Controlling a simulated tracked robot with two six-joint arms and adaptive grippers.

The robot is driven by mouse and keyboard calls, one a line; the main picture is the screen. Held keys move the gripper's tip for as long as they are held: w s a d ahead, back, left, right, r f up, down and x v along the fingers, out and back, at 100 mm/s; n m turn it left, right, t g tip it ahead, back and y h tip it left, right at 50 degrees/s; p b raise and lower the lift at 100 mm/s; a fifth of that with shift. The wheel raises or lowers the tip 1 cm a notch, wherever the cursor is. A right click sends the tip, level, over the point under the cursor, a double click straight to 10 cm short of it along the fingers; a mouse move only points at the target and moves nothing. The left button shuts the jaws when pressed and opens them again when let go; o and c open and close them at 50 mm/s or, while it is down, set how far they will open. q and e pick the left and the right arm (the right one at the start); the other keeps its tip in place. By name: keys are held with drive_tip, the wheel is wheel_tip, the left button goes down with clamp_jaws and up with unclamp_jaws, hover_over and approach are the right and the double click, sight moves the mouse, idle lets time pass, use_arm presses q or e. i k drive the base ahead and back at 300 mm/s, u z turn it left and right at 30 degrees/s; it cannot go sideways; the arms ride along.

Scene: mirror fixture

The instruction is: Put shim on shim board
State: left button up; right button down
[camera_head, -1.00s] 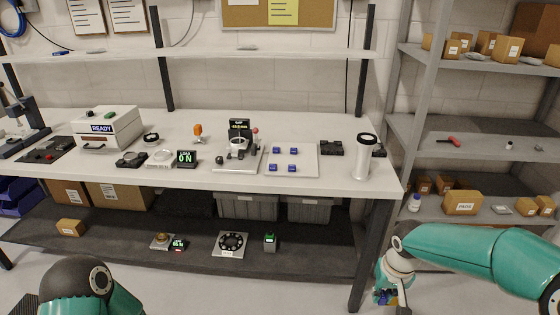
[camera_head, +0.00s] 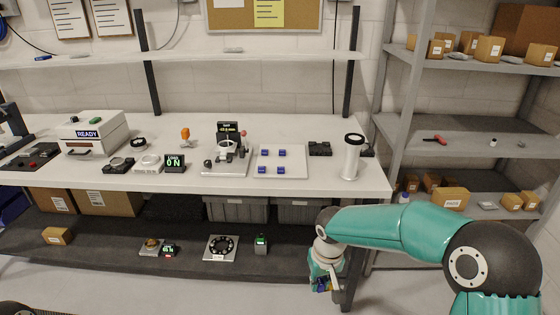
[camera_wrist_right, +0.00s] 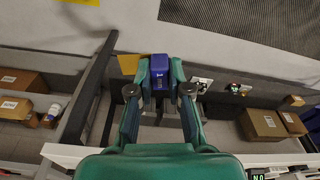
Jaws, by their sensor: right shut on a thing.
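My right gripper (camera_head: 322,284) hangs low in front of the bench's right end, below the tabletop. In the right wrist view the gripper (camera_wrist_right: 160,78) is shut on a small dark blue block (camera_wrist_right: 160,68), which looks like the shim. The block shows only as a bit of blue at the fingertips in the head view. The likely shim board is a flat white board (camera_head: 265,172) on the bench, with several small blue blocks spread over it. The held block is apart from this board. My left gripper is not in view.
A small press-like device with a display (camera_head: 227,130) stands left of the board. Grey shelves (camera_head: 440,118) with boxes are at the right.

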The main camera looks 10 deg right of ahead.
sight(300, 173)
drive_tip(key=i, duration=1)
